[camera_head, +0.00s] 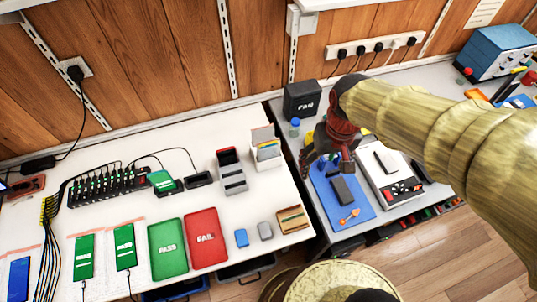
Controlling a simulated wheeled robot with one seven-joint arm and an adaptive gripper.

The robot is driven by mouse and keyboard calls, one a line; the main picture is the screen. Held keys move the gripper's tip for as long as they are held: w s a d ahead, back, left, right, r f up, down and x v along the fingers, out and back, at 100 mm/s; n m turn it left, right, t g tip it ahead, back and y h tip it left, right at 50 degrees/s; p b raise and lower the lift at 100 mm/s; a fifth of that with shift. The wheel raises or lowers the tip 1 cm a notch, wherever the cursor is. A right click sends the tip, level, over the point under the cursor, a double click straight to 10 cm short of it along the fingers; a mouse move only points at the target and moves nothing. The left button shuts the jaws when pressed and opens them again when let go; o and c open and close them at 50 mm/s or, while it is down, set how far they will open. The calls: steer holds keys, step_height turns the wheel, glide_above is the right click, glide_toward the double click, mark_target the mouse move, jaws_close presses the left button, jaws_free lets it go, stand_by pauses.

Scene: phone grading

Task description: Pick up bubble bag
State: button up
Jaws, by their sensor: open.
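I cannot make out a bubble bag for certain. Thin pale pinkish sheets show at the far ends of the green-screened phones (84,258) and (125,247) and of the blue-screened phone (19,280) on the left white bench; I cannot tell whether they are bags. My gripper (327,163) is open, at the right bench over the far part of the blue mat (359,213). A dark flat block (342,190) lies on the mat just nearer than the fingers. My arm hides part of the right bench, and the fingertips are small and dark.
Green (167,249) and red (206,238) trays lie on the white bench (120,205), near a charging hub (110,186) with cables. A black box (302,99) stands behind my gripper. A white device (389,178) lies right of the mat. A gap separates the benches.

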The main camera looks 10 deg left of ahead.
mark_target(268, 143)
steer(key=o, duration=0.5)
steer(key=w+a+f, duration=0.3)
steer(key=a+f, duration=0.1)
steer(key=f, duration=0.1)
steer(key=w+a+f+n+g, duration=0.1)
steer(key=w+a+f, duration=0.3)
steer(key=f, duration=0.2)
steer(key=w+a+f+n+g, duration=0.1)
steer(key=w+a+f, duration=0.2)
steer(key=a+f, duration=0.2)
steer(key=shift+w+f+h+p, duration=0.2)
steer(key=shift+w+h+p, duration=0.1)
steer(key=shift+h, duration=0.1)
steer(key=shift+t+y, duration=0.3)
steer(key=shift+t, duration=0.2)
steer(key=w+a, duration=0.1)
steer(key=w, duration=0.1)
steer(key=w+a, duration=0.1)
steer(key=w, duration=0.1)
steer(key=w+a+f, duration=0.1)
steer(key=w+a, duration=0.1)
steer(key=shift+w, duration=0.4)
step_height(268, 143, down, 2)
steer(key=shift+w+a+f, duration=0.1)
steer(key=shift+w+f, duration=0.05)
steer(key=shift+f, duration=0.1)
steer(key=shift+f+b, duration=0.75)
steer(key=shift+f, duration=1.9)
